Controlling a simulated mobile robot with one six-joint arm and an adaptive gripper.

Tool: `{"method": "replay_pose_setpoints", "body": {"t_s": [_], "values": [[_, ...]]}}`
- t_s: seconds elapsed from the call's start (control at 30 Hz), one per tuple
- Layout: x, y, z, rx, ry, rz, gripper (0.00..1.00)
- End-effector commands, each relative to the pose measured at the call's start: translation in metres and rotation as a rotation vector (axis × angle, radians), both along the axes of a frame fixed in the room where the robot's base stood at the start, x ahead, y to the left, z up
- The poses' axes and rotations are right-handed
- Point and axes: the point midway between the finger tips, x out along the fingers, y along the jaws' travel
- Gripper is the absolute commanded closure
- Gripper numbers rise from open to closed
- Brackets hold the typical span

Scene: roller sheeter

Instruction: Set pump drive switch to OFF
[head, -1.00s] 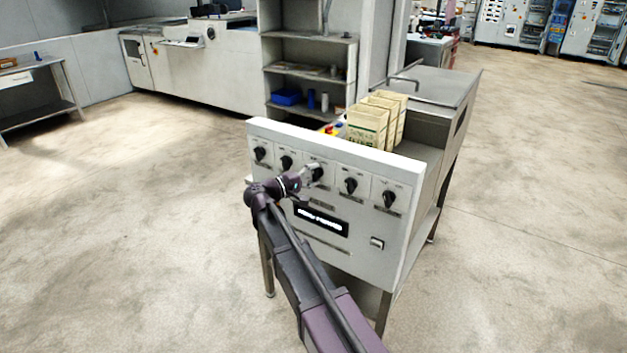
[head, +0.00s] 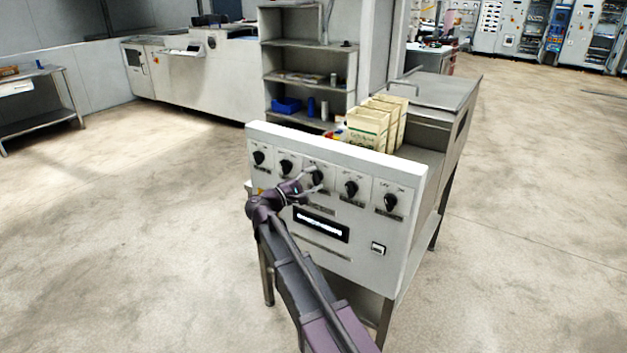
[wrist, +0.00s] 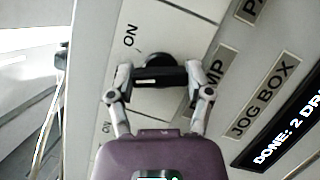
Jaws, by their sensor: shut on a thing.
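The pump switch is a black rotary knob (wrist: 160,76) on the white panel, with an ON mark near it in the wrist view. In the head view the knob (head: 317,177) is the middle one of the row, partly covered by my gripper (head: 306,184). In the wrist view my gripper (wrist: 163,86) is shut on the knob's bar, one finger at each end. The bar is slanted to the panel lettering; I cannot tell which end points. No OFF mark is readable.
Similar knobs sit at both sides, such as the left one (head: 285,166) and the right one (head: 351,188). A lit display (head: 321,225) and a small square switch (head: 378,248) are below. Cartons (head: 367,130) stand behind the panel. The floor around is open.

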Motion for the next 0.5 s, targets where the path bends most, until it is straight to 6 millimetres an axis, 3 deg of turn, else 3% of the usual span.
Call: {"method": "replay_pose_setpoints", "body": {"t_s": [0.03,0.07,0.17,0.5], "values": [[0.0008,-0.0006,0.0005,-0.003,0.001,0.0,0.82],[0.0008,-0.0006,0.0005,-0.003,0.001,0.0,0.31],[0.0007,-0.0004,0.0005,-0.002,0.0,-0.001,0.02],[0.0003,-0.0001,0.0002,0.0,0.0,0.0,0.0]]}}
